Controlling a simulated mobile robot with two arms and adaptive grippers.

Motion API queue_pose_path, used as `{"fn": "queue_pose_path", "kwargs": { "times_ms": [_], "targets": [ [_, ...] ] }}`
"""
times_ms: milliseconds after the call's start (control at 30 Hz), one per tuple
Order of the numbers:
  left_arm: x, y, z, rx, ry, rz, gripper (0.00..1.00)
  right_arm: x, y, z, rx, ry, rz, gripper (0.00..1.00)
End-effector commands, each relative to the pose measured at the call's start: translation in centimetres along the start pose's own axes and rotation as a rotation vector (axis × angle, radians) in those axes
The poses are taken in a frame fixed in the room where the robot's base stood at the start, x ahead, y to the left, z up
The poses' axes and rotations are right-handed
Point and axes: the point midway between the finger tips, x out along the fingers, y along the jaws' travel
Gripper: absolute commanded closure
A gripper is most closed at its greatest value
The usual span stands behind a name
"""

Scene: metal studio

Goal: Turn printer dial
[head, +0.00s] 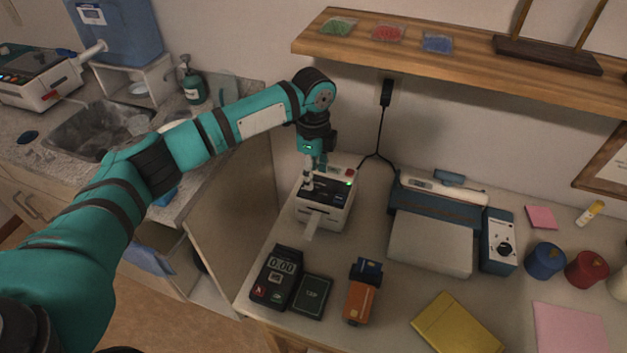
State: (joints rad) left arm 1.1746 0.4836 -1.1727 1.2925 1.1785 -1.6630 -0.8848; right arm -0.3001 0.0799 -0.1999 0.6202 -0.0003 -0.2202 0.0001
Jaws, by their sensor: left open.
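A small white printer (337,218) with a dark top panel stands at the left of the worktop against the wall. It has a green light and a red button at its back right, and a strip of paper (311,222) hangs from its front. My left gripper (312,172) is open and points down over the printer's back left part. It hides that part, so I cannot make out a dial there or tell whether the fingers touch the printer. My right gripper is not in view.
A laminator-like machine (432,241) and a blue-grey box with a black knob (503,248) stand to the right. A black meter (277,278), a dark green booklet (313,296) and an orange device (362,300) lie in front. A wooden shelf (460,57) overhangs the worktop.

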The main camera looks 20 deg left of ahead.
Motion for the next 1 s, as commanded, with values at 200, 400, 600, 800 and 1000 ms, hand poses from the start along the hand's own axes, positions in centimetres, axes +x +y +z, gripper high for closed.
{"fn": "queue_pose_path", "kwargs": {
  "times_ms": [200,400,600,800,1000],
  "targets": [
    [3.1,0.0,0.0,-0.001,-0.001,0.000,0.51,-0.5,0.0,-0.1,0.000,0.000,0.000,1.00],
    [4.1,0.0,0.0,0.000,0.000,-0.001,0.51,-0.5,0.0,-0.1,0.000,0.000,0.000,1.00],
    [4.2,0.0,0.0,0.000,0.000,-0.001,0.51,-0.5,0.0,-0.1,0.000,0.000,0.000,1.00],
    [4.2,0.0,0.0,0.000,0.000,-0.001,0.74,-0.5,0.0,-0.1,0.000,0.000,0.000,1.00],
    [4.1,0.0,0.0,0.000,0.000,-0.001,1.00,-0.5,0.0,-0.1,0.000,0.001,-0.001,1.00]
  ]
}}
